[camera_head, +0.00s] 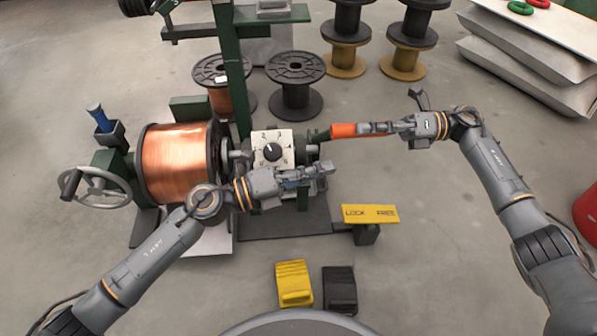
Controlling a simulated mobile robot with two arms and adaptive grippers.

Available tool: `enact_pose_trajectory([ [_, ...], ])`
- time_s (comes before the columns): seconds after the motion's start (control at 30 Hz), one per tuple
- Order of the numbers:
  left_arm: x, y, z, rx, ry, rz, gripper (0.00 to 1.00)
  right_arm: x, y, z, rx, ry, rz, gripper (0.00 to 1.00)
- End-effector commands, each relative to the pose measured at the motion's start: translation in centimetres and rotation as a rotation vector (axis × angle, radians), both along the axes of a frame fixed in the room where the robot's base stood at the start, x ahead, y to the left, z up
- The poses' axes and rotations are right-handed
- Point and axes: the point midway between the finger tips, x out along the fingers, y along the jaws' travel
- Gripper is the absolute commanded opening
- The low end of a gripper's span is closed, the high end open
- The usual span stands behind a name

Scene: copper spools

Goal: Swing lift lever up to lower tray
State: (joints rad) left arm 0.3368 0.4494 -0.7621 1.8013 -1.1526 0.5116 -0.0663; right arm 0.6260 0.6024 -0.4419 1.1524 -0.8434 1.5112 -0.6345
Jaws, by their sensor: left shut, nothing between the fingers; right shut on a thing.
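The lift lever (343,131) has an orange grip and points right, roughly level, from the green machine frame. My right gripper (364,128) is shut on its orange grip, reaching in from the right. My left gripper (328,168) is shut and empty, in front of the machine below the dial box and apart from the lever. The large copper spool (172,163) is mounted on the machine's left side. I cannot make out the tray clearly; my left gripper and forearm cover part of the machine's lower front.
A white dial box (270,147) sits mid-machine, with a handwheel (95,186) at left. A yellow LOCK/FREE plate (370,213) stands at front right. A yellow wedge (294,283) and black wedge (340,288) lie in front. Empty spools (296,70) stand behind.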

Motion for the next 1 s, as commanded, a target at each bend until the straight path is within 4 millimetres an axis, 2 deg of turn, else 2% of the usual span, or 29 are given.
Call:
enact_pose_trajectory([
  [0.03,0.3,-1.2,0.2,-0.002,-0.002,-0.002,0.00,-0.3,0.0,-0.5,-0.009,0.008,0.010,0.00],
  [0.13,0.8,-3.1,0.3,-0.003,-0.001,-0.002,0.00,-0.3,0.0,-0.5,-0.009,0.008,0.010,0.00],
  [0.23,2.6,-2.9,0.8,-0.002,-0.001,0.004,0.00,-0.3,0.0,-0.5,-0.009,0.008,0.010,0.00],
  [0.4,4.2,-2.8,1.1,0.000,0.000,0.001,0.00,-0.3,0.0,-0.5,-0.009,0.008,0.010,0.00],
  [0.87,4.7,-2.7,1.3,-0.001,0.001,0.001,0.00,-0.3,0.0,-0.5,-0.009,0.007,0.010,0.00],
  [1.0,5.8,-2.7,2.4,-0.001,-0.004,0.002,0.00,-0.3,0.0,-0.5,-0.008,0.007,0.009,0.00],
])
